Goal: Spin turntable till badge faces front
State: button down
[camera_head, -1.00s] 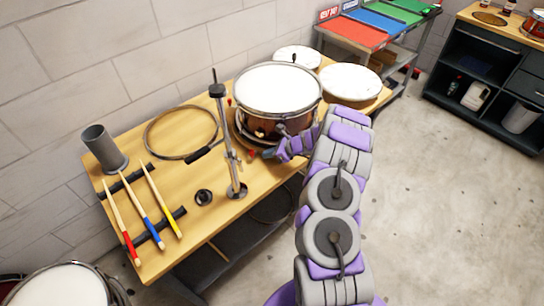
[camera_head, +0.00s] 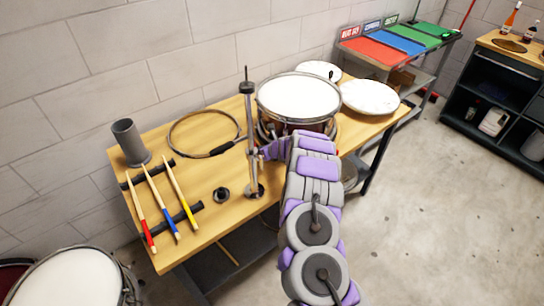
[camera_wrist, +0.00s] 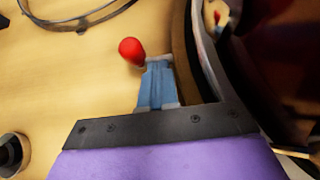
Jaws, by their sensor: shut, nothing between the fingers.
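A snare drum (camera_head: 299,97) with a white head and dark red-brown shell sits on the bench, on a round turntable mostly hidden by the drum and my arm. My gripper (camera_head: 268,151) is at the drum's front left side, low near the bench top. In the wrist view my gripper (camera_wrist: 158,68) is shut and empty. Its tips are close beside a red ball-shaped knob (camera_wrist: 132,50), just left of a dark curved rim (camera_wrist: 184,50). I cannot tell whether they touch. No badge can be made out; my arm covers much of the drum's front.
A metal stand (camera_head: 252,150) rises just left of my gripper. White drum heads (camera_head: 370,97) are at right.

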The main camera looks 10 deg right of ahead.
jog(key=shift+w+a+m+h, duration=0.2)
jog(key=shift+w+m+h, duration=0.15)
jog(key=shift+w, duration=0.3)
jog(key=shift+w+a+m+h, duration=0.15)
jog(key=shift+w+m+h, duration=0.15)
jog(key=shift+w, duration=0.3)
jog(key=shift+w+a+m+t, duration=0.25)
jog(key=shift+w+a+t, duration=0.05)
jog(key=shift+a, duration=0.05)
jog(key=shift+d, duration=0.1)
